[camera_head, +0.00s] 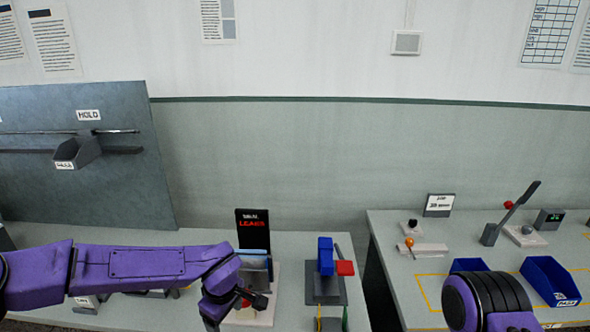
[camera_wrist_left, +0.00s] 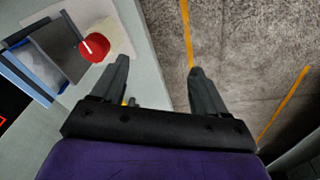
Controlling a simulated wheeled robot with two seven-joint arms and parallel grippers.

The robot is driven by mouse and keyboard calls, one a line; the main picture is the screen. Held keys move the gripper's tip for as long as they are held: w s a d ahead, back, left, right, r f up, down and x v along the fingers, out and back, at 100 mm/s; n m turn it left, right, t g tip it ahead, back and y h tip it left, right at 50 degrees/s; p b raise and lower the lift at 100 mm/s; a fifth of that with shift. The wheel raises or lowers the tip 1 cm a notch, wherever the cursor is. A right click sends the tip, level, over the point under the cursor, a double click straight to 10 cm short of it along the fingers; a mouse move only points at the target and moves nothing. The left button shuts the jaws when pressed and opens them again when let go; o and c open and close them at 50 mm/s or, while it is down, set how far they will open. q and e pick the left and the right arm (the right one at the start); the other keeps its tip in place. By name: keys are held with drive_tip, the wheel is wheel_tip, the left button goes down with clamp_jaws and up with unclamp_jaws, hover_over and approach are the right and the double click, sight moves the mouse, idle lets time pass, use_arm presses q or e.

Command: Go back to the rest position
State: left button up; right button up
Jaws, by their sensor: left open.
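My left arm comes in from the left in the head view and bends down at the wrist, over the bench's front part. My left gripper shows in the left wrist view (camera_wrist_left: 158,78) with its two dark fingers spread apart and nothing between them. The fingers point past the bench edge toward the floor. A red round knob (camera_wrist_left: 94,48) on a device lies left of the fingers, apart from them. In the head view, the wrist partly hides this area. Part of my right arm shows at the lower right of the head view; its gripper is out of frame.
The left bench (camera_head: 120,234) carries a black sign (camera_head: 253,230) and a blue-and-red fixture (camera_head: 326,262). A gap separates it from the right bench (camera_head: 400,228), with a lever (camera_head: 512,212) and a blue bin (camera_head: 548,280). A grey panel (camera_head: 120,190) stands at left.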

use_arm(q)
drive_tip(key=s+a+f+t+y+b, duration=0.1)
drive_tip(key=s+a+f+t+b, duration=0.15)
drive_tip(key=s+f, duration=0.55)
drive_tip(key=s+a+f+t+y+b, duration=0.1)
drive_tip(key=s+a+f+y+b, duration=0.15)
drive_tip(key=f, duration=0.95)
drive_tip(key=s+a+f+m+g+b, duration=0.1)
drive_tip(key=s+a+f+m+b, duration=0.2)
drive_tip(key=s, duration=0.7)
drive_tip(key=s+a+f+m+h+b, duration=0.1)
drive_tip(key=s+a+f+m+b, duration=0.1)
drive_tip(key=s+a+f, duration=0.4)
drive_tip(key=s+f+b, duration=0.1)
drive_tip(key=s+f, duration=0.1)
drive_tip(key=s, duration=0.2)
drive_tip(key=shift+s+f+m+g, duration=0.15)
drive_tip(key=shift+m+g, duration=0.2)
drive_tip(key=shift+m, duration=0.05)
idle(0.4)
